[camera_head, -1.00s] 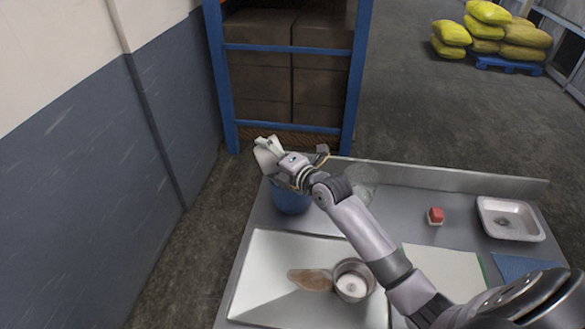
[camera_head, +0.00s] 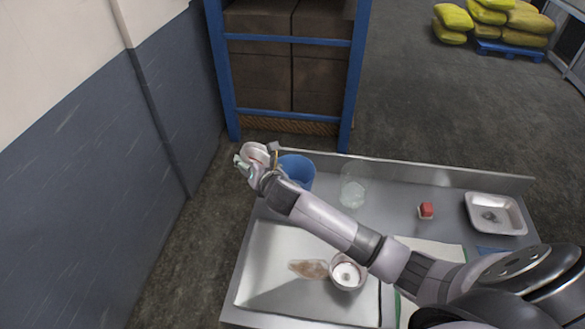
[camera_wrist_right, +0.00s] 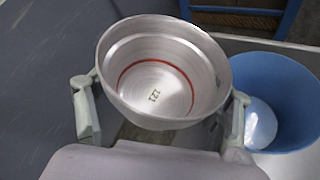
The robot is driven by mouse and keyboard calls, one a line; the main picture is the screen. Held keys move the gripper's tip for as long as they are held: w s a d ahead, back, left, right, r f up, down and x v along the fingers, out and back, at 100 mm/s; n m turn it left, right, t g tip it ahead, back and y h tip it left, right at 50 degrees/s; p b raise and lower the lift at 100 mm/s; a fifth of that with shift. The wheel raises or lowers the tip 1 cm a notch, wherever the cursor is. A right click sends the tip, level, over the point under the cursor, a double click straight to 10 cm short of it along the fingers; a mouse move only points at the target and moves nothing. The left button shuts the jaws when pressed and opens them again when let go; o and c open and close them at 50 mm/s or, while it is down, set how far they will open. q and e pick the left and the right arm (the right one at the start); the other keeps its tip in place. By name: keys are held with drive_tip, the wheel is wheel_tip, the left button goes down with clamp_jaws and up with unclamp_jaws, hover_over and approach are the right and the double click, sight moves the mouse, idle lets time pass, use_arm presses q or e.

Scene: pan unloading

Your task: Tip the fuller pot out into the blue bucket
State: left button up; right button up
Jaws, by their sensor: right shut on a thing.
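My right gripper (camera_head: 250,163) is shut on a silver metal pot (camera_head: 254,151), just left of the blue bucket (camera_head: 300,166) and apart from it. In the right wrist view the pot (camera_wrist_right: 160,70) sits between the fingers with its mouth toward the camera. Its inside looks bare, with a red ring and printed marks on the bottom. The bucket (camera_wrist_right: 275,85) is at the right there, with a pale rounded mass (camera_wrist_right: 260,122) inside. Another pot (camera_head: 347,286) stands at the front, with something white in it. My left gripper is out of view.
A blue rack (camera_head: 228,90) stands behind the table.

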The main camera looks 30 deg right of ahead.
drive_tip(key=a+f+n+h+b, duration=0.3)
drive_tip(key=f, duration=0.5)
drive_tip(key=shift+w+a+f+n+b, duration=0.3)
drive_tip(key=shift+a+f+n+b, duration=0.1)
idle(0.5)
